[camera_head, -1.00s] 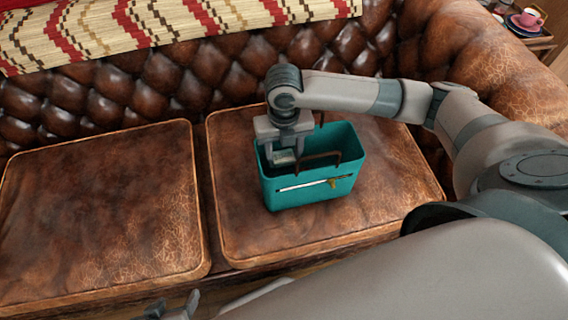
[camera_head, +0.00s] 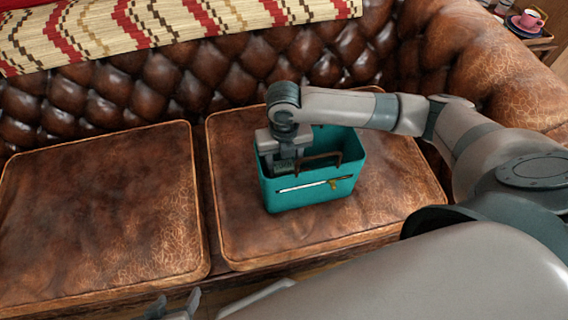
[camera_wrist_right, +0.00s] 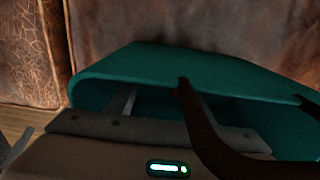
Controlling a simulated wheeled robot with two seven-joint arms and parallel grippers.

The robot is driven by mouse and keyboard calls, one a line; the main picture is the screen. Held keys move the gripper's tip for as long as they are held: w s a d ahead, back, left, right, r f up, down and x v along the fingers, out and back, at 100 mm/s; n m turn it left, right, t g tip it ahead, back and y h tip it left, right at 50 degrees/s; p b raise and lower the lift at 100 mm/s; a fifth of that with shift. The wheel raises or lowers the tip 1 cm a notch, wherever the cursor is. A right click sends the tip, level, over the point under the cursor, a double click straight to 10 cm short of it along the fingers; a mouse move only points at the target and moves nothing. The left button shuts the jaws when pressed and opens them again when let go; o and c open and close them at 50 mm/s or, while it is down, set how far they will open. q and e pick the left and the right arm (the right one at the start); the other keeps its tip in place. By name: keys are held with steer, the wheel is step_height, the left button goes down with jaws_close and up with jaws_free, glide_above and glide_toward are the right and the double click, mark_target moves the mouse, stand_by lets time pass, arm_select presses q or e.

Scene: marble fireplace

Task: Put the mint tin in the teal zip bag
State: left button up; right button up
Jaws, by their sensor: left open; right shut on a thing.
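The teal zip bag (camera_head: 310,192) stands upright and open-topped on the right seat cushion, with a zip on its front and a brown handle (camera_head: 318,158). My right gripper (camera_head: 284,163) reaches down into the bag's left part and is shut on the mint tin (camera_head: 284,168), a small greyish-green piece mostly hidden by fingers and the bag wall. In the right wrist view, the bag's rim (camera_wrist_right: 190,70) and handle (camera_wrist_right: 200,125) lie close to the gripper; the tin cannot be made out there. My left gripper (camera_head: 175,305) is open and empty at the bottom edge.
The left leather cushion (camera_head: 100,215) is bare. The tufted backrest (camera_head: 190,75) stands behind, with a patterned throw (camera_head: 150,30) over it. A pink cup (camera_head: 530,18) stands on a side table at the top right.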

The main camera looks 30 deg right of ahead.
mark_target(284, 168)
arm_select(q)
steer(key=shift+s+a, duration=0.2)
arm_select(e)
steer(key=shift+f, duration=0.6)
steer(key=o, duration=1)
arm_select(q)
steer(key=shift+w, duration=0.1)
arm_select(e)
steer(key=shift+r, duration=0.1)
steer(key=shift+r, duration=0.5)
arm_select(q)
steer(key=shift+s+a+f+g+y+p, duration=0.1)
steer(key=shift+s+a+g+y+p, duration=0.15)
steer(key=shift+s+a+g+p, duration=0.3)
steer(key=shift+s+a+f+g+y+p, duration=0.15)
steer(key=shift+a+g+y+p, duration=0.1)
steer(key=shift+a+p, duration=0.35)
arm_select(e)
step_height(284, 168, up, 12)
steer(key=shift+r, duration=0.1)
arm_select(q)
steer(key=shift+w+r, duration=0.1)
steer(key=shift+r, duration=0.1)
